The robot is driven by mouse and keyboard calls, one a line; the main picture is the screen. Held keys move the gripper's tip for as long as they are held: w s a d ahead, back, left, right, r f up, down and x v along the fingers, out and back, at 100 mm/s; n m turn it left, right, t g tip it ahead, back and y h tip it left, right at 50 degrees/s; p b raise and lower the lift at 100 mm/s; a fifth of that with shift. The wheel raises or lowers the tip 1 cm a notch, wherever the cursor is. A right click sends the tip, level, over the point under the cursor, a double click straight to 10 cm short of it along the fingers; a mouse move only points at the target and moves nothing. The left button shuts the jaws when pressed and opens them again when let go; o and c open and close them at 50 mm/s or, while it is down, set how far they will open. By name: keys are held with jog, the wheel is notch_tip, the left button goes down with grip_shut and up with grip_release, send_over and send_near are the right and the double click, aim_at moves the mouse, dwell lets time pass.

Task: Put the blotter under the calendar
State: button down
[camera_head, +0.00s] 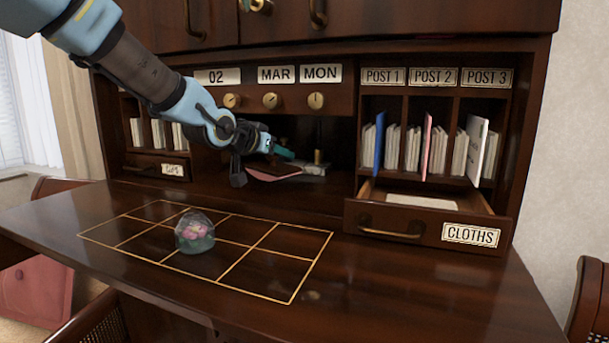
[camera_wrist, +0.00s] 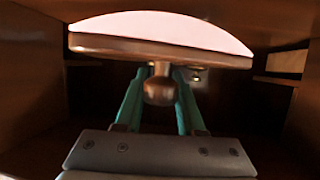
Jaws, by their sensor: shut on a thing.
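The calendar (camera_head: 276,74) is a row of plates reading 02, MAR and MON with brass knobs beneath, above the desk's middle niche. The blotter (camera_head: 272,174) shows a pink face in the head view, at the front of that niche. In the wrist view the blotter (camera_wrist: 160,45) has a pale pink curved face, a wooden edge and a round knob. My gripper (camera_head: 283,153), with teal fingers, is shut on the blotter by its knob. Whether the blotter touches the niche floor I cannot tell.
A glass paperweight (camera_head: 195,232) stands on the gold grid of the desktop. The CLOTHS drawer (camera_head: 400,225) is pulled open at right, below the POST slots holding envelopes. A small brass item (camera_head: 317,158) and dark shapes are in the niche. The front right desktop is clear.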

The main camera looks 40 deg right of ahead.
aim_at(299, 168)
jog(key=s+d, duration=0.1)
jog(key=s, duration=0.1)
jog(key=s+d, duration=0.1)
jog(key=s, duration=0.3)
jog(key=shift+d, duration=0.4)
jog(key=shift+f, duration=1.75)
jog(key=shift+f, duration=0.15)
jog(key=c, duration=0.5)
grip_release()
